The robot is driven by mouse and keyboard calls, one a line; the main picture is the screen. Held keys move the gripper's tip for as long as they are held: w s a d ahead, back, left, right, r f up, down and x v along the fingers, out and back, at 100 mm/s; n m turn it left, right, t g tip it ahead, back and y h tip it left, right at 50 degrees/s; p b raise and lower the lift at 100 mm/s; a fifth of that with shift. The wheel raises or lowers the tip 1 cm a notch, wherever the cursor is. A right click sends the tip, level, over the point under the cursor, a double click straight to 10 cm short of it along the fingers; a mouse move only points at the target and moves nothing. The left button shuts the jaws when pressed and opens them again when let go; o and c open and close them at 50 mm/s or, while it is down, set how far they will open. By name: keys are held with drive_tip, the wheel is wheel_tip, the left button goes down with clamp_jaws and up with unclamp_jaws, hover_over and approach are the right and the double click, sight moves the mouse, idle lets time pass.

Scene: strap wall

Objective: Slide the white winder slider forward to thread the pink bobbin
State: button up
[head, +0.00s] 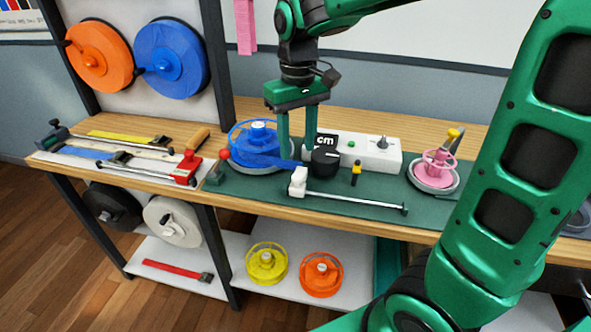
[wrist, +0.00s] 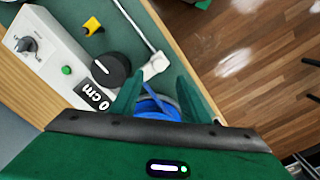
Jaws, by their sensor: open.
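The white winder slider (head: 298,182) sits at the left end of a thin metal rail on the green mat, and it also shows in the wrist view (wrist: 155,66). The pink bobbin (head: 437,168) stands on a grey round base at the right of the mat. A blue strap (head: 275,160) runs from the blue spool (head: 254,135) toward the slider. My gripper (head: 296,158) is open above the strap, just behind the slider. In the wrist view its fingers (wrist: 158,88) stand on either side of the blue strap, apart from the slider.
Behind the rail are a white box with a black knob (head: 326,156) and a "cm" display, and a small yellow-and-black piece (head: 356,172). Bare mat surrounds the rail's right end.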

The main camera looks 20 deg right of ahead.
sight(297, 176)
wheel_tip(297, 176, down, 8)
drive_tip(key=shift+f, duration=0.1)
drive_tip(key=shift+c, duration=0.7)
clamp_jaws()
